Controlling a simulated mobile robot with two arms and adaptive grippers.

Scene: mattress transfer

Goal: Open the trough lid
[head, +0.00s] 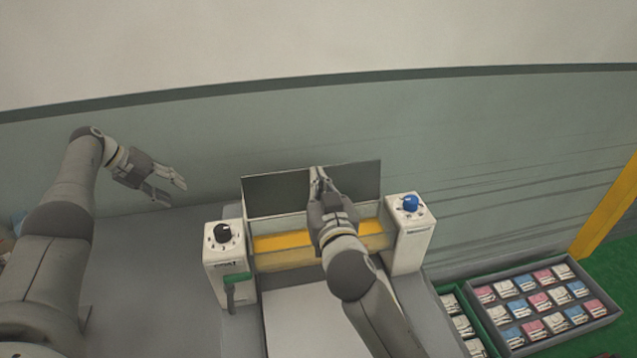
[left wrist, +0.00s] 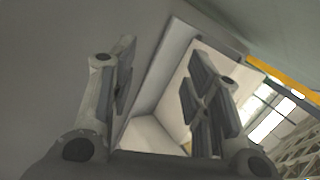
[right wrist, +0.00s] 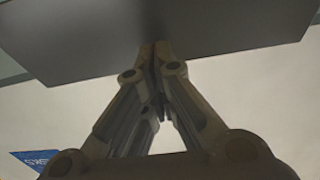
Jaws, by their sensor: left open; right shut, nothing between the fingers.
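The trough lid (head: 277,194) is a dark rectangular panel that stands raised at the back of the machine. The trough (head: 283,243) below it shows a yellow inside. My right gripper (head: 317,172) is shut and empty, in front of the lid's middle. In the right wrist view the lid (right wrist: 230,22) fills the top, and the shut fingertips (right wrist: 154,46) are at its lower edge; I cannot tell if they touch. My left gripper (head: 172,190) is open and empty, to the left of the machine. The left wrist view shows its fingers (left wrist: 165,85) apart.
Another with a blue knob (head: 410,205) stands right. A grey tray (head: 567,331) of small packs lies at lower right. The grey surface (head: 150,290) at left is clear.

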